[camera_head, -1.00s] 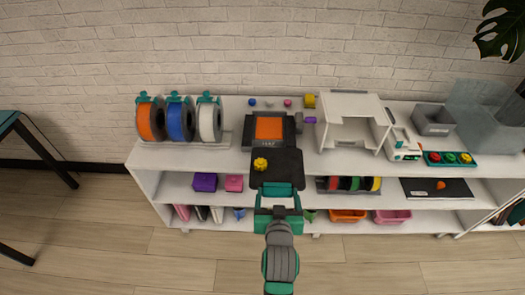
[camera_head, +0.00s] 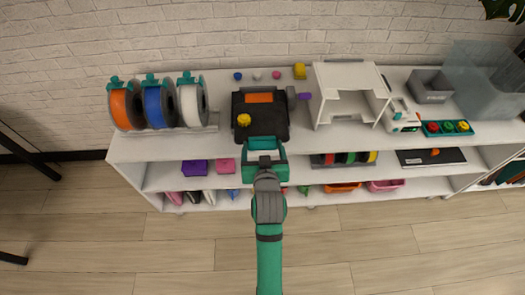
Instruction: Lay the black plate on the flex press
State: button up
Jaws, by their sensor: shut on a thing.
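The black plate (camera_head: 268,122) is in my gripper (camera_head: 263,145), which is shut on its near edge. A yellow piece (camera_head: 244,120) sits on the plate's left part. The plate is over the flex press (camera_head: 238,97), a dark base on the shelf top. It hides most of the press's orange pad (camera_head: 259,98), leaving only a strip at the back. I cannot tell whether the plate touches the press or hovers just above it.
Spools (camera_head: 158,104) in orange, blue and white stand left of the press. A white frame (camera_head: 347,92) stands to the right, with a purple piece (camera_head: 305,97) between. Small knobs and a yellow block (camera_head: 299,71) are behind. The floor in front is clear.

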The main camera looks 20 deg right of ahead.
aim_at(261, 130)
jog(key=shift+w+d, duration=0.5)
jog(key=shift+w, duration=1.25)
jog(key=shift+w+d, duration=0.5)
jog(key=shift+w, duration=1.25)
jog(key=shift+w+d, duration=0.5)
jog(key=shift+w, duration=1.25)
jog(key=shift+w+f, duration=0.1)
jog(key=shift+f, duration=1.6)
jog(key=o, duration=1.1)
jog(key=shift+f, duration=0.7)
jog(key=shift+s+a, duration=0.35)
jog(key=shift+s, duration=0.85)
jog(key=shift+s+a, duration=0.3)
jog(key=shift+s, duration=0.85)
jog(key=shift+s+a, duration=0.35)
jog(key=shift+s, duration=0.85)
